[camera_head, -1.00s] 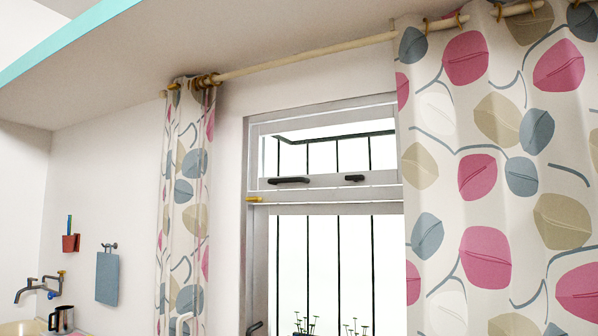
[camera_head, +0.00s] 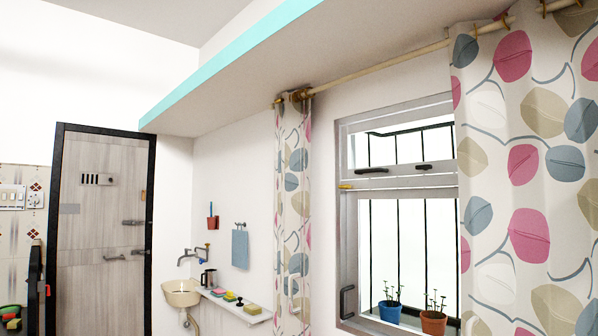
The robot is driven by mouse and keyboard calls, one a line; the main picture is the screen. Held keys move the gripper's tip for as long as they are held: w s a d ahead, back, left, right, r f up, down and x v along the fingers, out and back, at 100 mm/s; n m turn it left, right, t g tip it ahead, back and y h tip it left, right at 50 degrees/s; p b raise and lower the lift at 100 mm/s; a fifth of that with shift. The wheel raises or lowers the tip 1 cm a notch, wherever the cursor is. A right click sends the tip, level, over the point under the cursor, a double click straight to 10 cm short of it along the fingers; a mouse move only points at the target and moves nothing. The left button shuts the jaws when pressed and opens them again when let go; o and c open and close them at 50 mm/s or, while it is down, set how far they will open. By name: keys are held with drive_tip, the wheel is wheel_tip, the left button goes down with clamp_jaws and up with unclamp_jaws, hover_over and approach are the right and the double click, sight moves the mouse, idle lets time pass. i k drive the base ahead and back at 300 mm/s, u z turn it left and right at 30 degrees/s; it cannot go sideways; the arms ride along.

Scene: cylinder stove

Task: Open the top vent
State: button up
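The top vent (camera_head: 402,147) is the upper pane of the white-framed window, right of centre in the head view. Its lower rail carries a dark handle (camera_head: 371,170) and a smaller dark fitting (camera_head: 424,167). A yellow latch piece (camera_head: 345,187) sits at the left of the crossbar just below. Bars show behind the glass. I cannot tell for sure whether the vent is fully shut. The lower window pane (camera_head: 405,240) has its own dark handle (camera_head: 346,301) at the lower left. My gripper is not in view.
Patterned curtains hang left (camera_head: 291,200) and right (camera_head: 530,190) of the window from a rod (camera_head: 390,58). Potted plants (camera_head: 389,312) stand at the sill. A basin (camera_head: 181,293) and a shelf with sponges (camera_head: 236,304) lie left. A grey door (camera_head: 101,225) stands far left.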

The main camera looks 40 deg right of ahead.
sight(445, 110)
drive_tip(key=z, duration=0.5)
drive_tip(key=k, duration=0.15)
drive_tip(key=u, duration=1.1)
drive_tip(key=i, duration=1.1)
drive_tip(key=z, duration=1.3)
drive_tip(key=i, duration=0.6)
drive_tip(key=z, duration=0.7)
